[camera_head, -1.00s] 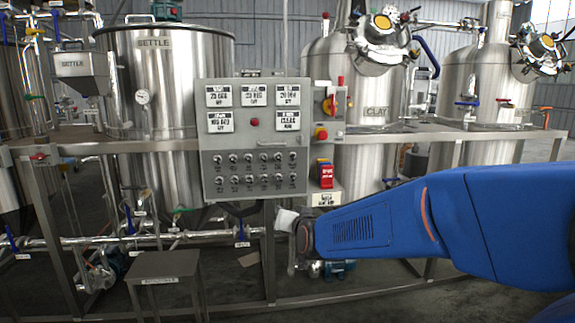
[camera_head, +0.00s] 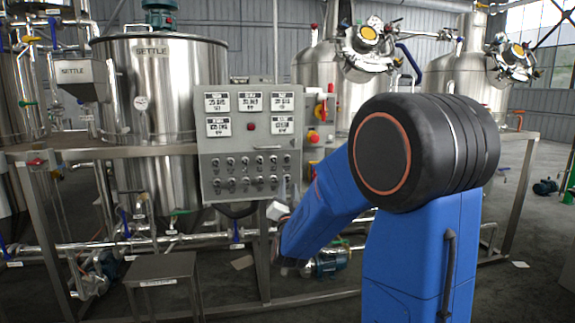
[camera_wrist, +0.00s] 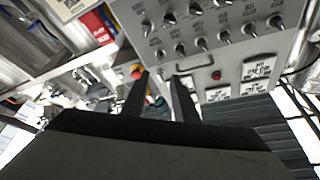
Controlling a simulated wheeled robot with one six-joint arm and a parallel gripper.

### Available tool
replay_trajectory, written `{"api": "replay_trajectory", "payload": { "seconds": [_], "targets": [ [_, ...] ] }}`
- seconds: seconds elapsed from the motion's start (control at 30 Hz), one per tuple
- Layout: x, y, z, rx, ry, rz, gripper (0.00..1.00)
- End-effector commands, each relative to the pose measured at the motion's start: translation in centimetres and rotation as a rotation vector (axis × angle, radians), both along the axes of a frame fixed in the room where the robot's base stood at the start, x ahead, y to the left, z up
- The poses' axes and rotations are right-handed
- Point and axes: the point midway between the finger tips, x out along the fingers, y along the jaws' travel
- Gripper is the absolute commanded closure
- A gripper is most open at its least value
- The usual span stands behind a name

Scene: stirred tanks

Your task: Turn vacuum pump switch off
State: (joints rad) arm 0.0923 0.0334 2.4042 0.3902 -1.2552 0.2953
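The grey control panel (camera_head: 205,170) stands at mid-picture in the head view, with two rows of small toggle switches (camera_head: 245,171) below its display plates. The switch labels are too small to read, so I cannot tell which is the vacuum pump switch. In the wrist view the panel (camera_wrist: 235,50) appears upside down, with toggle switches (camera_wrist: 202,43) at the top. My gripper (camera_wrist: 162,74) shows two dark fingers standing apart with nothing between them, in front of the panel's edge and apart from the switches. In the head view it is not clearly visible, near the panel's lower right.
A red-and-yellow button (camera_head: 313,137) sits right of the panel. A metal frame rail (camera_head: 110,149) runs across the front. A small table (camera_head: 160,267) stands at lower left. Steel tanks (camera_head: 165,85) stand behind. Open floor lies at the right.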

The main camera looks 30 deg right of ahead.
Motion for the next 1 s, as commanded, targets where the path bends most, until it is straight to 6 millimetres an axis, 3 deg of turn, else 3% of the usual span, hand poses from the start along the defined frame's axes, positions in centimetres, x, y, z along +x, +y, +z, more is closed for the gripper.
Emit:
{"api": "replay_trajectory", "payload": {
  "seconds": [0.6, 0.8, 1.0],
  "targets": [
    [9.1, -4.9, 3.6, 0.0, 0.002, -0.001, 0.73],
    [11.4, -6.0, 4.5, 0.0, 0.002, 0.001, 0.73],
    [12.4, -6.6, 5.0, -0.001, 0.001, 0.0, 0.73]
  ]
}}
